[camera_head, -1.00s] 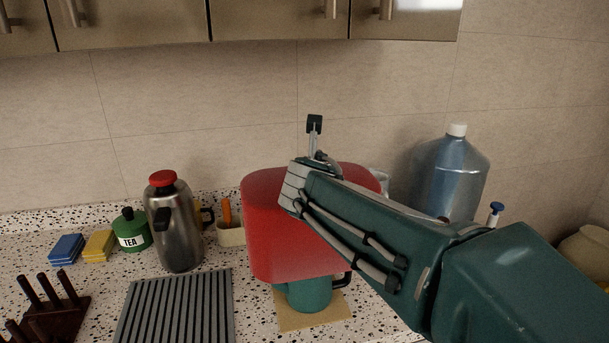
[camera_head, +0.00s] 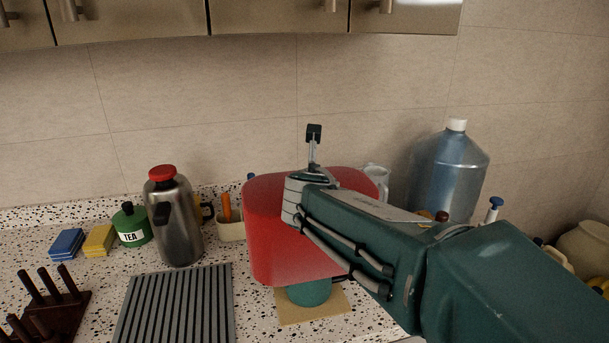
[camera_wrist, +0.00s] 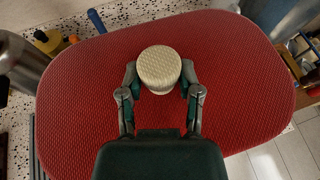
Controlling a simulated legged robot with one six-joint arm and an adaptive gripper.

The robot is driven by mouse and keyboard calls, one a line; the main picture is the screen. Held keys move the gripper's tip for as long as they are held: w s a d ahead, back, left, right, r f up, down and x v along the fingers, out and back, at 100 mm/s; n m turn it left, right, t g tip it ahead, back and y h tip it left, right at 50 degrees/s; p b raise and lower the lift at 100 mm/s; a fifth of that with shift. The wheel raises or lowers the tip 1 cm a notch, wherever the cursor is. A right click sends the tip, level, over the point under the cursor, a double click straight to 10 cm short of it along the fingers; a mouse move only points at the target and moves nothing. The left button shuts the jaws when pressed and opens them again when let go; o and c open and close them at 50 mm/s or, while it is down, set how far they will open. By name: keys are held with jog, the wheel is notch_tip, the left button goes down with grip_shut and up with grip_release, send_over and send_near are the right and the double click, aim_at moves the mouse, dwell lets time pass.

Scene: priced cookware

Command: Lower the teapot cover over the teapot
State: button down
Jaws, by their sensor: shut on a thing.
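The red teapot cover (camera_head: 270,240) hangs upright over the teapot, hiding all but the teapot's lower part. The green teapot (camera_head: 309,292) stands on a tan square mat (camera_head: 285,312), and its base shows below the cover's lower edge. In the wrist view the cover's red textured top (camera_wrist: 80,95) fills most of the picture. My gripper (camera_wrist: 160,80) is shut on the pale round knob (camera_wrist: 159,66) at the middle of the cover's top. In the head view my arm hides the right part of the cover, and the fingertips are hard to see.
A steel jug with a red lid (camera_head: 175,220) stands left of the cover, beside a utensil holder (camera_head: 231,228). A large blue water bottle (camera_head: 448,175) stands behind my arm at right. A ridged grey mat (camera_head: 175,305) lies at front left. A glass pitcher (camera_head: 377,180) is behind the cover.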

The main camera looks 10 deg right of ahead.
jog(key=shift+f, duration=2.9)
jog(key=shift+f, duration=3.3)
jog(key=shift+c, duration=1)
grip_release()
